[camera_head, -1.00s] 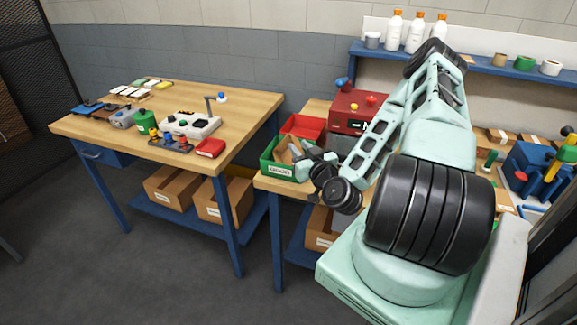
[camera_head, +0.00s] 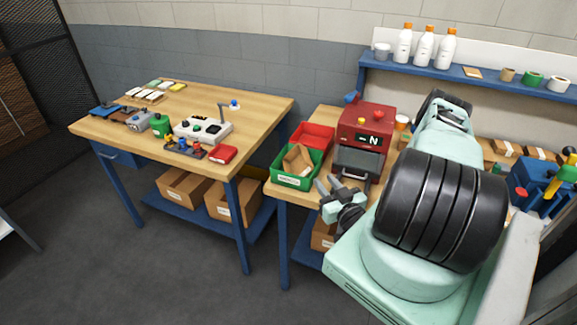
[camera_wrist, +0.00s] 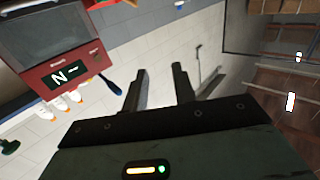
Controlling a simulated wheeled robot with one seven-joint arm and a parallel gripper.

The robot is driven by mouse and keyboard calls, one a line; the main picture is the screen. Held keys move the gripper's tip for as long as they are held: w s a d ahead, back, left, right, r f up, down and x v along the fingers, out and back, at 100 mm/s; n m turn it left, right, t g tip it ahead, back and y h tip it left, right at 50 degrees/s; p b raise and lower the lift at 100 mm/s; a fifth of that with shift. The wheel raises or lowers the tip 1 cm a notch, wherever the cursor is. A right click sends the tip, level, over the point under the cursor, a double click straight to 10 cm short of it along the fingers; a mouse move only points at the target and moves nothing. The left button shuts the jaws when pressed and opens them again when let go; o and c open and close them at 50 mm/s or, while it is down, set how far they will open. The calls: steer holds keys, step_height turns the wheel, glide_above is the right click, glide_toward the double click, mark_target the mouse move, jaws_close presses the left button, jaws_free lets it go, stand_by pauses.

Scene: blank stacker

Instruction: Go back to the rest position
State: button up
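My gripper (camera_head: 327,182) is raised in front of the right bench, just right of the green bin (camera_head: 290,180) in the picture. In the wrist view my gripper (camera_wrist: 158,82) shows two dark fingers standing apart with nothing between them. The mint-green arm is folded back close to my body at the right of the head view. The wrist camera looks tilted toward the wall, with the red machine (camera_wrist: 60,65) at its upper left.
The green bin holds brown pieces beside a red bin (camera_head: 313,134). The red machine (camera_head: 372,122) stands close behind my gripper. The left bench (camera_head: 255,108) carries small devices and a red box (camera_head: 222,154). A blue shelf (camera_head: 440,72) holds bottles. Open floor lies front left.

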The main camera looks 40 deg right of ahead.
stand_by(0.3)
steer(key=w+a+f+n+g+y+b, duration=0.25)
steer(key=w+a+n+g+y, duration=0.3)
steer(key=a, duration=0.35)
steer(key=w+a+f+n+g+y+b, duration=0.25)
steer(key=w+a+n+g+y, duration=0.2)
steer(key=w+a+n, duration=0.35)
steer(key=s+a+r+m+g+h+b, duration=0.1)
steer(key=s+a+r+g+b, duration=0.1)
steer(key=s+a+r, duration=0.4)
steer(key=s+a+r+g+b, duration=0.2)
steer(key=s+a, duration=0.2)
steer(key=a, duration=0.3)
steer(key=s+a+r+g+b, duration=0.1)
steer(key=s+a+r, duration=0.1)
steer(key=s, duration=0.4)
steer(key=s+a+r+g+h+b, duration=0.1)
steer(key=s+a+r, duration=0.2)
steer(key=s, duration=0.4)
steer(key=shift+r+g+h, duration=0.3)
steer(key=shift+r, duration=0.15)
steer(key=shift+a, duration=0.1)
